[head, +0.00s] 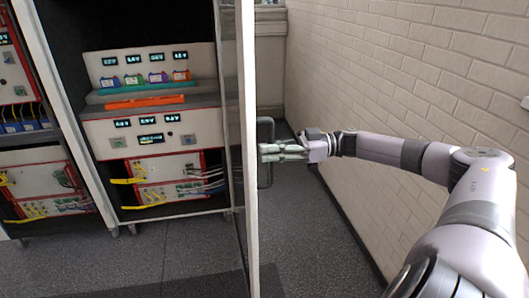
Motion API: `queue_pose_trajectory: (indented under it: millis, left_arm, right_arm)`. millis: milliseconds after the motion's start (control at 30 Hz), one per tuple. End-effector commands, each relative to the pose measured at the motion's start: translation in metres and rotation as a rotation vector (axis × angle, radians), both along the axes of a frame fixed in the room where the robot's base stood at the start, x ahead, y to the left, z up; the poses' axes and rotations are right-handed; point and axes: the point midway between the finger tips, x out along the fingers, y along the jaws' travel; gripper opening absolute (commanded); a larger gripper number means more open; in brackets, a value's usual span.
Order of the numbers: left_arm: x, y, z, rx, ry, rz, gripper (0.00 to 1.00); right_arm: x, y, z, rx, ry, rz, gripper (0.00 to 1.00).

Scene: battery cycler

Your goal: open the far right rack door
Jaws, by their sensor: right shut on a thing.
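The far right rack door (249,170) stands open, swung out toward me and seen nearly edge-on, with a pale frame and a dark glassy panel. Its dark handle (266,128) is on the door's right side, facing the brick wall. My right gripper (268,153) is at the handle, shut on it, with my arm reaching in from the right. The rack (149,133) behind the door shows its inside on the left. My left gripper is not in view.
A white brick wall (430,80) runs along the right, close to my right arm. Another rack (28,150) stands at the far left. Dark floor (150,262) is clear in front of the racks. Yellow and grey cables hang at the lower units.

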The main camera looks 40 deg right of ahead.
Motion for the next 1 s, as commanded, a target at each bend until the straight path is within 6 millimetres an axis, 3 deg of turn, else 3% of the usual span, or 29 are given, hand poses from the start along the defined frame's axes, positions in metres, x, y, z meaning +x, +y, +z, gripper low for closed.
queue_pose_trajectory:
  millis: [367,400,700,1000]
  left_arm:
    - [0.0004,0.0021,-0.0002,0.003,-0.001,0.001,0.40]
    - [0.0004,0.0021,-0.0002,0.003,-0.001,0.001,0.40]
    - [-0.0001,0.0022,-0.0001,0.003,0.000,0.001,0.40]
    - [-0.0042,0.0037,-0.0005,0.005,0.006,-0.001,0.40]
  right_arm:
    - [-0.0007,-0.0013,-0.0019,-0.003,0.004,0.000,0.00]
    - [-0.0007,-0.0013,-0.0019,-0.003,0.004,0.000,0.13]
    - [-0.0003,-0.0014,-0.0007,-0.002,0.002,-0.001,0.33]
    - [-0.0008,-0.0024,-0.0004,-0.002,0.001,-0.001,0.33]
